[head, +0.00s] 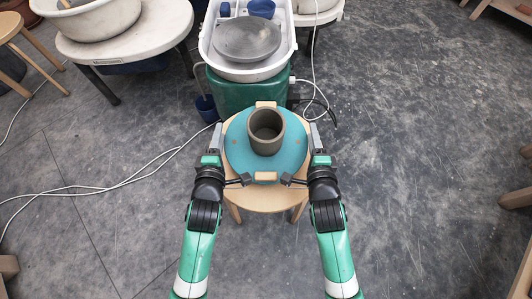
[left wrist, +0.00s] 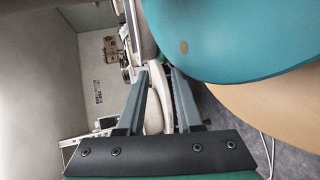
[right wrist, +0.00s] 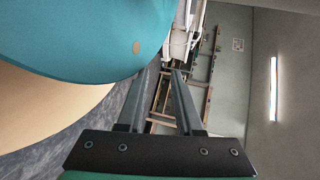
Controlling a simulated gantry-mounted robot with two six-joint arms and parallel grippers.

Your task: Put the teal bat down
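The teal bat (head: 236,153) is a round disc over the wooden stool (head: 262,198), level and seemingly resting on its top. A grey-brown clay pot (head: 266,131) stands upright on the bat. The bat's edge also shows in the left wrist view (left wrist: 235,40) and the right wrist view (right wrist: 80,35), just above the pale stool top. My left gripper (head: 216,137) is beside the bat's left edge, and my right gripper (head: 315,136) is beside its right edge. Both have their fingers apart with nothing between them. I cannot tell whether any finger touches the bat.
Wooden blocks (head: 265,176) sit at the near and far edges of the bat. A pottery wheel (head: 248,40) with a white splash pan stands just behind the stool. A white table (head: 125,40) with a basin is at back left. Cables cross the left floor; the right floor is mostly clear.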

